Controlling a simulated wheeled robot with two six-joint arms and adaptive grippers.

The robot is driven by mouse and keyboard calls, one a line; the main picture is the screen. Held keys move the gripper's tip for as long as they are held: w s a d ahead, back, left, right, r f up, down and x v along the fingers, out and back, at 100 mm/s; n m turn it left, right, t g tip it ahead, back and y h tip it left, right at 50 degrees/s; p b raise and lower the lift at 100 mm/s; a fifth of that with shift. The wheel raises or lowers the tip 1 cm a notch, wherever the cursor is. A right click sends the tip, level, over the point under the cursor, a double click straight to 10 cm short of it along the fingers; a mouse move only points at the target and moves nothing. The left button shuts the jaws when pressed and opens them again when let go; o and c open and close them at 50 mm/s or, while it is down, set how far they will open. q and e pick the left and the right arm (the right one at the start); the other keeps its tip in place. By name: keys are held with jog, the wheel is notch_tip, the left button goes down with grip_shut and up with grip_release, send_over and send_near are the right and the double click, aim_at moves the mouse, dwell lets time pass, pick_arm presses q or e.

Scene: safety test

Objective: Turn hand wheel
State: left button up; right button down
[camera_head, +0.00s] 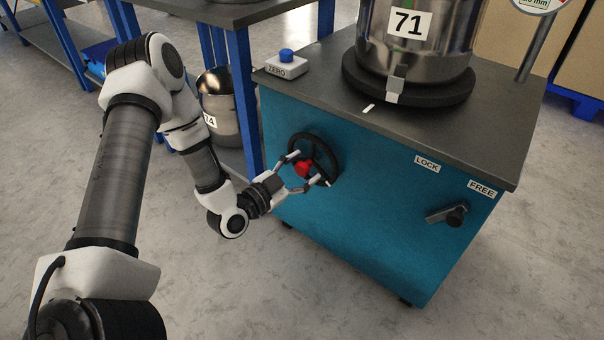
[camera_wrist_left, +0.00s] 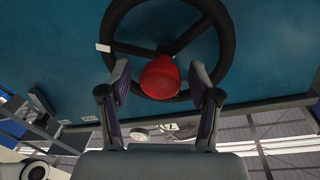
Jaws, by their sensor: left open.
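The hand wheel (camera_head: 330,158) is a black spoked ring on the teal front of a cabinet (camera_head: 370,215). It has a red knob (camera_head: 303,169) on its rim and a white mark. My left gripper (camera_head: 303,171) is open, with its fingers on either side of the red knob. In the left wrist view the knob (camera_wrist_left: 160,77) sits between the two open fingertips (camera_wrist_left: 160,88), and the wheel (camera_wrist_left: 228,40) shows behind it. I cannot tell whether the fingers touch the knob. My right gripper is not in view.
A metal pot (camera_head: 418,45) labelled 71 stands on a black disc on the cabinet top. A ZERO box (camera_head: 287,68) with a blue button is at the top's left corner. A lever (camera_head: 447,214) sits near the LOCK and FREE labels. A blue table leg (camera_head: 243,100) stands left of the cabinet.

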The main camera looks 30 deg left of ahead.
pick_arm(q)
grip_shut()
jog(key=shift+r+m+p, duration=0.25)
jog(key=shift+m+p, duration=0.05)
jog(key=shift+p, duration=0.7)
jog(key=shift+f+m, duration=0.2)
jog(key=shift+m, duration=0.1)
grip_release()
jog(key=v, duration=1.2)
